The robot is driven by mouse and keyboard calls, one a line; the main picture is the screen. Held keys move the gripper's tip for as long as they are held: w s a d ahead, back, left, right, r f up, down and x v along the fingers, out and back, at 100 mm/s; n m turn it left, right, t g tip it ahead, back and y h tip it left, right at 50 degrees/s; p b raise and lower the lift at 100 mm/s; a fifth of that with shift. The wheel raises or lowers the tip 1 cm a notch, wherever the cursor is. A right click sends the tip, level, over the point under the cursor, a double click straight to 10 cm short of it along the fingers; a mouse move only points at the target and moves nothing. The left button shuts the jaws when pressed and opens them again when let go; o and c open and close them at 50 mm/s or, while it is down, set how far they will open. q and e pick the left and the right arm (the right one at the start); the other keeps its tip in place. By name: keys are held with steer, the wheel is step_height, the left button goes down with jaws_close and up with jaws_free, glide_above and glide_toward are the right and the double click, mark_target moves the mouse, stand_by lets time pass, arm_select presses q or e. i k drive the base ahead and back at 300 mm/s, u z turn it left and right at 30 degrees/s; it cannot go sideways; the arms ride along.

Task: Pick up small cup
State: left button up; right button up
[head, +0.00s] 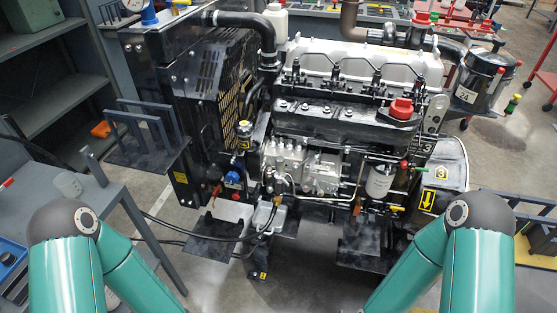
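A small pale grey cup-like cylinder (68,184) stands on the grey table (112,192) at the left, just above my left arm's dark elbow joint. It looks upright; I cannot tell whether it is open on top. My two teal arms show at the bottom left and bottom right, bent at the elbows. Both arms run out of the bottom of the head view, so neither gripper is seen. Nothing is seen touching the cylinder.
A large diesel engine (335,120) fills the middle, with a black radiator housing on its left. A dark rack (145,140) juts out near the grey table. A blue tray (10,258) lies at the far left. Grey shelves (55,75) stand behind. Floor shows below the engine.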

mark_target(69, 186)
steer(key=z, duration=1.3)
steer(key=i, duration=0.15)
steer(key=u, duration=3.3)
steer(key=i, duration=0.25)
steer(key=u, duration=0.1)
